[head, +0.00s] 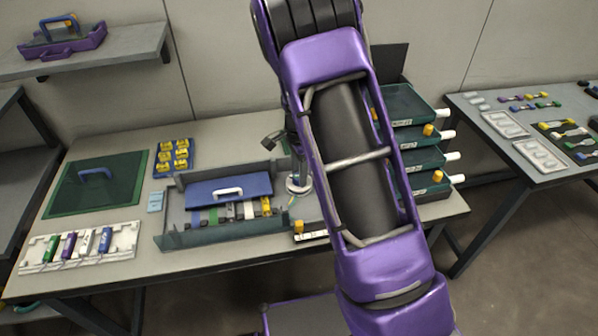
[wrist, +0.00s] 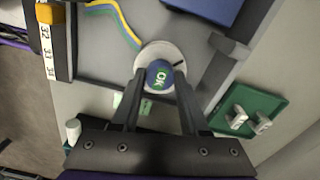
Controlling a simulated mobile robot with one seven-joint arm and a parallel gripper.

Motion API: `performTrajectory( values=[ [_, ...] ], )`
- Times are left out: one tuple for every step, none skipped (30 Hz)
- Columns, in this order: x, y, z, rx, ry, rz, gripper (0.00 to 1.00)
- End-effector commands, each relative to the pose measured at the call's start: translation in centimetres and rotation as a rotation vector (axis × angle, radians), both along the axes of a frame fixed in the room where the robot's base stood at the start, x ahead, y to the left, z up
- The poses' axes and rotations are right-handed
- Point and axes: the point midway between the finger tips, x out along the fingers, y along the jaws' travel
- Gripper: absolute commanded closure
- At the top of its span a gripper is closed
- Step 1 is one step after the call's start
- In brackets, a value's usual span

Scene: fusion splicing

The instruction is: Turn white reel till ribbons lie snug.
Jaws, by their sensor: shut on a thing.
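The white reel (wrist: 147,55) is a round disc with a blue knob marked OK (wrist: 159,75) at its centre. It also shows in the head view (head: 294,187), beside the tray and partly hidden by my arm. My gripper (wrist: 160,84) is shut on the knob, with one finger on each side. Yellow, blue and green ribbons (wrist: 121,18) run in a curve up to the reel's edge in the wrist view. Where they meet the reel is partly unclear, and I cannot tell how tightly they lie.
An open grey tray (head: 185,241) with a blue lidded part (head: 228,187) stands left of the reel. An orange block (wrist: 50,14) sits by a numbered strip (wrist: 47,48). Green drawers (head: 409,134) stand right of my arm. A green mat (head: 97,185) lies at left.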

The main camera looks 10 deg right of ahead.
Motion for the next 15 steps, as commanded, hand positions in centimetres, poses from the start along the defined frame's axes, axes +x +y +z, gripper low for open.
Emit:
performTrajectory(
  values=[
    [0.13,-0.01,0.11,0.0,-0.004,0.0,1.0],
    [0.13,-0.01,0.11,0.0,-0.004,0.0,1.0],
    [0.13,-0.01,0.11,0.0,-0.004,0.001,1.0],
    [0.13,-0.01,0.11,0.0,-0.004,0.001,1.0],
    [0.12,0.0,0.11,0.0,-0.004,0.001,1.0],
    [0.13,-0.01,0.11,0.0,-0.004,0.001,0.51],
    [0.12,0.0,0.11,0.0,-0.003,0.001,0.45],
    [0.11,-0.01,0.1,0.0,-0.003,0.001,0.4],
    [0.1,-0.01,0.09,0.0,-0.003,0.001,0.33],
    [0.09,-0.01,0.08,-0.001,-0.002,0.001,0.27],
    [0.08,-0.01,0.08,-0.001,-0.002,0.001,0.26],
    [0.06,-0.01,0.06,0.0,-0.002,0.001,0.26],
    [0.06,-0.01,0.06,0.0,-0.002,0.001,0.26],
    [0.05,-0.01,0.05,0.0,-0.001,0.001,0.26],
    [0.04,0.0,0.04,0.0,-0.001,0.001,0.26]
  ],
)
